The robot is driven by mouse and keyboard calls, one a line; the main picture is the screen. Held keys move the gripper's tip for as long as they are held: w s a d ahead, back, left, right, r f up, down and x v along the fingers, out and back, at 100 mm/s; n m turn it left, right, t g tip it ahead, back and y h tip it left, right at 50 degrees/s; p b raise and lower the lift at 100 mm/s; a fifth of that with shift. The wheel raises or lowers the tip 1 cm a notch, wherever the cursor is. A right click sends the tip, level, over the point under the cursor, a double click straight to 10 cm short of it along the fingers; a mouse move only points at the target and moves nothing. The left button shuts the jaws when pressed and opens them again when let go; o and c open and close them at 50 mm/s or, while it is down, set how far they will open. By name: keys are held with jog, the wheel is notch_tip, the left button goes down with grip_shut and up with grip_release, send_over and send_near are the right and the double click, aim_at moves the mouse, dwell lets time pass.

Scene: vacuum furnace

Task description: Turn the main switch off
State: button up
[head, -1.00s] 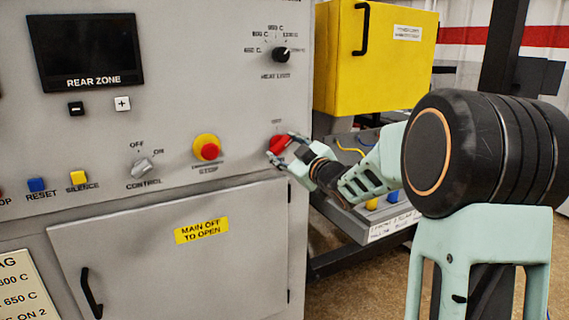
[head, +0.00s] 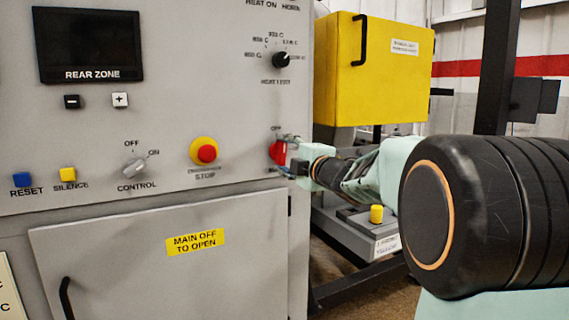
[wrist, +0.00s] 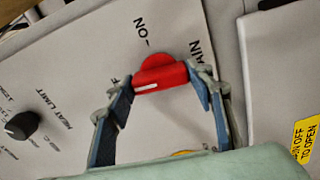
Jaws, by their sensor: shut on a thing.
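The main switch is a red rotary knob (head: 278,152) at the lower right of the grey furnace panel. In the wrist view the red knob (wrist: 160,76) sits between my two fingers, with its bar spanning from one to the other. The white line on the bar points left, toward a label mostly hidden by the left finger; only an "F" shows. The "ON" label and its tick are above the knob in that view. My gripper (wrist: 160,87) is shut on the knob's bar. In the head view my gripper (head: 287,157) reaches it from the right.
The red-and-yellow stop button (head: 206,151) and the control knob (head: 134,168) are left of the switch. The heat limit knob (head: 281,60) is above. A closed door (head: 150,275) lies below. A yellow box (head: 375,75) stands behind my arm.

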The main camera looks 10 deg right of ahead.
jog(key=shift+n+b, duration=0.35)
jog(key=shift+n, duration=0.25)
jog(key=o, duration=1.2)
jog(key=shift+c, duration=0.2)
jog(key=v, duration=1.2)
